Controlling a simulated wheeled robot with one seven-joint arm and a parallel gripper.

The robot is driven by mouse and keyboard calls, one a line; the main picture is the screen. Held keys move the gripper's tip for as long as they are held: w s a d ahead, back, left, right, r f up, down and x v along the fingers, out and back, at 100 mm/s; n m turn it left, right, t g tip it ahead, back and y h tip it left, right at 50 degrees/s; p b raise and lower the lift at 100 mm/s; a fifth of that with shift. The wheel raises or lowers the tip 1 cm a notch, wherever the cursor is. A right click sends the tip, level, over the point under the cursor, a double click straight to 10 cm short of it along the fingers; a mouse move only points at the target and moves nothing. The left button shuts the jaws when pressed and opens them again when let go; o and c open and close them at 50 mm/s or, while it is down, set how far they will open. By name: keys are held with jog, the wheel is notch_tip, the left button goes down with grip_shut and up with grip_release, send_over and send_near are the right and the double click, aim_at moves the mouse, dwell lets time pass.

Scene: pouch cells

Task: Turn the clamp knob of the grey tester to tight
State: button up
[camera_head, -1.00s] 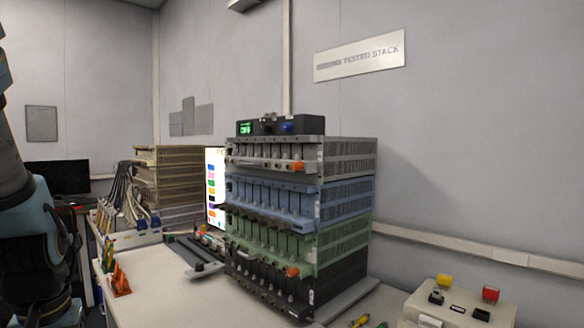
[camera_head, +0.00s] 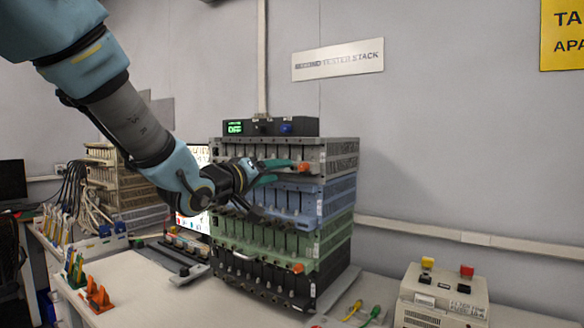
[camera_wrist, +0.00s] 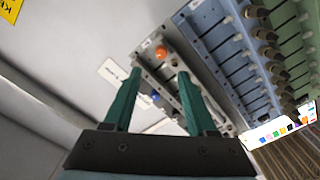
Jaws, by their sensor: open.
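The grey tester (camera_head: 340,155) is the top drawer unit of the stack, above the blue one. Its orange clamp knob (camera_head: 303,167) is at the right end of its front; in the wrist view the orange knob (camera_wrist: 161,53) appears just beyond and between the fingertips. My gripper (camera_head: 284,171) reaches in from the left in front of the grey tester, its teal fingers pointing right toward the knob. In the wrist view my gripper (camera_wrist: 160,73) is open with nothing held. I cannot tell the knob's turn position.
A black box (camera_head: 270,127) with a green display and a blue button sits on the stack. The blue (camera_head: 340,195) and green (camera_head: 335,238) testers lie directly below. A white control box (camera_head: 440,295) stands at the lower right.

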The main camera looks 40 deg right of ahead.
aim_at(301, 168)
jog(key=p+x, duration=0.2)
jog(key=x, duration=0.7)
jog(key=shift+w+d+p, duration=0.1)
jog(key=shift+p, duration=0.2)
jog(key=shift+f, duration=0.1)
grip_shut()
